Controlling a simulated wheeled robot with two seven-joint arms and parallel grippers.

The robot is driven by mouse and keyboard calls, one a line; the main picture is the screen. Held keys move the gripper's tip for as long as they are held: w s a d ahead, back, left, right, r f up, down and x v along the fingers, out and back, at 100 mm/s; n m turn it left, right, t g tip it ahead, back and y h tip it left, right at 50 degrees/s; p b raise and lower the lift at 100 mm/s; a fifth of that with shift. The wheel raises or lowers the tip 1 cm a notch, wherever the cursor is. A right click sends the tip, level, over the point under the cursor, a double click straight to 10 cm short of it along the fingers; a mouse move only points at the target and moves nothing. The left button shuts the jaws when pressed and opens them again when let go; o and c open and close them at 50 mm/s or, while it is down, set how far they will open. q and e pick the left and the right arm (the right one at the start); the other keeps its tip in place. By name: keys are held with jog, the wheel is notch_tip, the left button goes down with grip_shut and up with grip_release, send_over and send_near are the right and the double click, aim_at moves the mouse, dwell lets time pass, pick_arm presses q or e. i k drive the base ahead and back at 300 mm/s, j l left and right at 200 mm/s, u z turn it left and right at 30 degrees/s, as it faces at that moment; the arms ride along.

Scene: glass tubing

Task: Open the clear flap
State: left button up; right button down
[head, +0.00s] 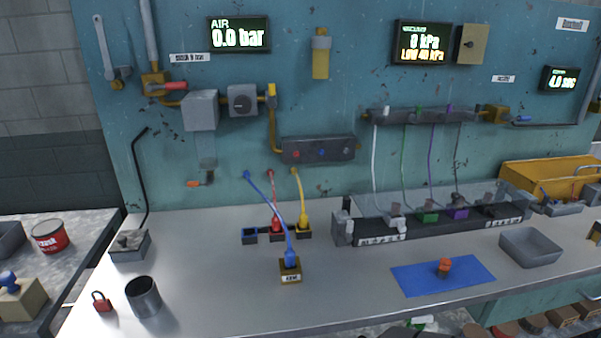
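I cannot pick out the clear flap with certainty. A long black fixture (375,228) stands at the back of the bench, with coloured clamps and thin tubes rising from it. A faint see-through edge seems to show at its right end, but it is too faint to tell its shape or whether it is open. A clear bowl (207,146) hangs under the grey box on the wall panel. Neither of my grippers is in view.
A blue mat (420,278) with an orange-red knob-like part (444,267) lies in front of the fixture. A grey tray (530,246) is to its right. A small block (290,271) with a blue plug stands mid-bench. A dark cup (143,297) and red padlock (102,302) are at front left.

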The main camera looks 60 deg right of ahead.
aim_at(455, 197)
jog(key=z, duration=2.9)
